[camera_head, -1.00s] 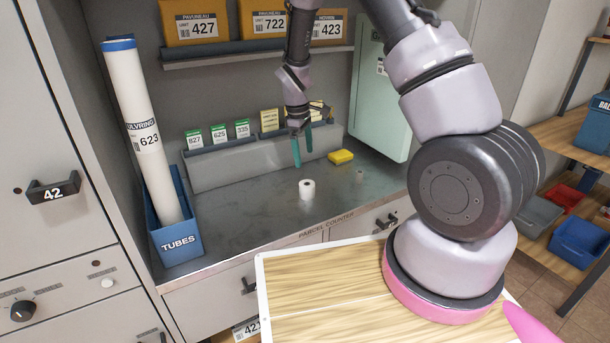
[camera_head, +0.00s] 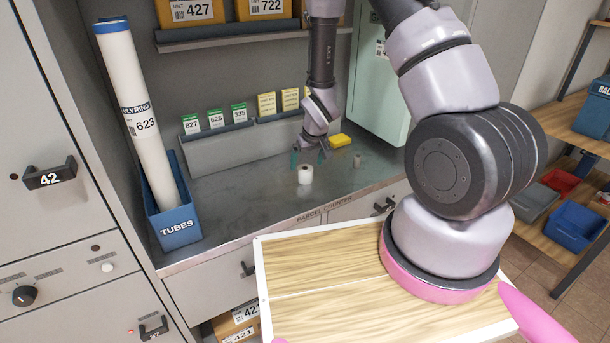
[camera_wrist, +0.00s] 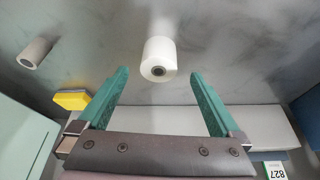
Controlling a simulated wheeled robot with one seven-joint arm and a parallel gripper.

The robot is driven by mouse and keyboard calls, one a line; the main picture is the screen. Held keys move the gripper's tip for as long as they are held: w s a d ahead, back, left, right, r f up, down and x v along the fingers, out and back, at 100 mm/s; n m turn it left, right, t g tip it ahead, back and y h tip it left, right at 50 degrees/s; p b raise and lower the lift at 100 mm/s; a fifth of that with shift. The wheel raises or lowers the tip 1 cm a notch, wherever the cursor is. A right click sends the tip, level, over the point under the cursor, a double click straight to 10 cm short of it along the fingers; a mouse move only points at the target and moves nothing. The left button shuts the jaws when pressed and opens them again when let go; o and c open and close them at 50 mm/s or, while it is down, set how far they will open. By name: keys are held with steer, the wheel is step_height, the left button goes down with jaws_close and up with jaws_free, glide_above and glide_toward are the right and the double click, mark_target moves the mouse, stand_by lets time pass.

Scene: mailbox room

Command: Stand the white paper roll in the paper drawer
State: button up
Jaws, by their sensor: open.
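In the wrist view the roll (camera_wrist: 158,58) is a white cylinder with a dark core hole, just beyond and between the fingertips. My gripper (camera_head: 308,157) is open and empty, low over the counter behind the roll. Its green fingers (camera_wrist: 158,74) are spread wider than the roll and do not touch it. Drawers show under the counter, but I cannot tell which one is the paper drawer.
A yellow block (camera_head: 339,141) and a small grey cylinder (camera_head: 357,160) are on the counter right of the roll. A blue TUBES bin (camera_head: 176,226) holds a tall white tube (camera_head: 135,110) at left. Card holders line the back. Counter left of the roll is clear.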

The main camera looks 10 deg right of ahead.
mark_target(305, 169)
steer(key=x, duration=0.5)
steer(key=shift+w+f, duration=0.1)
steer(key=shift+f, duration=0.05)
jaws_close()
